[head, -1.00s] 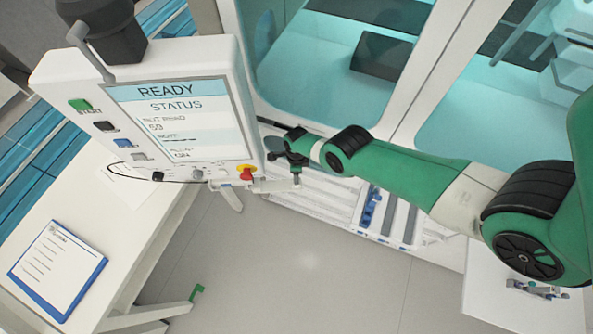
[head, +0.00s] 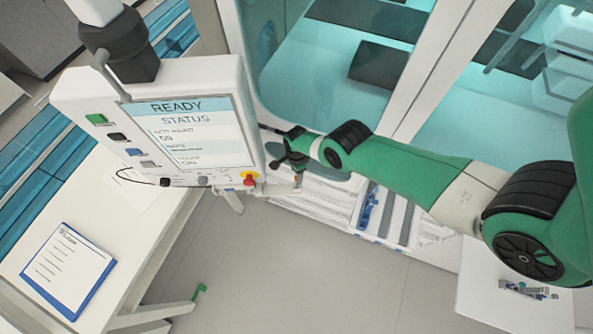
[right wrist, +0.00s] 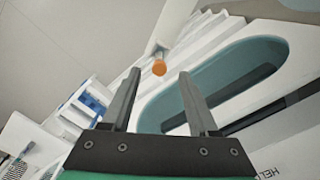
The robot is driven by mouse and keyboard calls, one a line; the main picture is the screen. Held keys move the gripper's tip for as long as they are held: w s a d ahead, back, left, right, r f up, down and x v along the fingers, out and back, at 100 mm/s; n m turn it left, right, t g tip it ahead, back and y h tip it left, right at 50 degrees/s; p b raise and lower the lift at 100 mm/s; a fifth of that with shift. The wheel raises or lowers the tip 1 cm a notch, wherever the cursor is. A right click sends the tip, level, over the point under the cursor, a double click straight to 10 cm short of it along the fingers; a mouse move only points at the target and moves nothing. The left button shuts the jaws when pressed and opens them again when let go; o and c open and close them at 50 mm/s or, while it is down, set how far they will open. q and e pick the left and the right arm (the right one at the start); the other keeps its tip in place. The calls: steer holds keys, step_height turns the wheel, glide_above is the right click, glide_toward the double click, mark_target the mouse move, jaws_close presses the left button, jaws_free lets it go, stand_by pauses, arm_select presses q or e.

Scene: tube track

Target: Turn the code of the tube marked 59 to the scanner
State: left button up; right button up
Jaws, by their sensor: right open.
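My right gripper (head: 291,163) is open beside the right edge of the screen panel, in front of the cabinet. In the right wrist view its two fingers (right wrist: 158,88) stand apart with nothing between them. A tube with an orange end (right wrist: 159,67) shows just beyond the fingertips, near the middle of the gap. A small orange-brown piece also shows below the gripper in the head view (head: 297,182). I cannot read a number or see a code on the tube. The screen (head: 190,135) reads READY and STATUS, with 59 below. My left gripper is not in view.
A white table (head: 135,235) holds a clipboard (head: 68,268). A rack with blue parts (head: 368,208) lies under my right arm.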

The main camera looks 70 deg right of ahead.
steer(key=n, duration=0.4)
steer(key=shift+n, duration=0.4)
steer(key=shift+f+n, duration=0.1)
steer(key=shift+n, duration=1)
steer(key=shift+a+f, duration=0.1)
step_height(320, 180, down, 8)
steer(key=b, duration=0.7)
steer(key=shift+r+b, duration=0.2)
steer(key=shift+b, duration=0.1)
steer(key=shift+r, duration=0.1)
jaws_close()
steer(key=shift+r+p, duration=0.25)
steer(key=shift+p, duration=0.1)
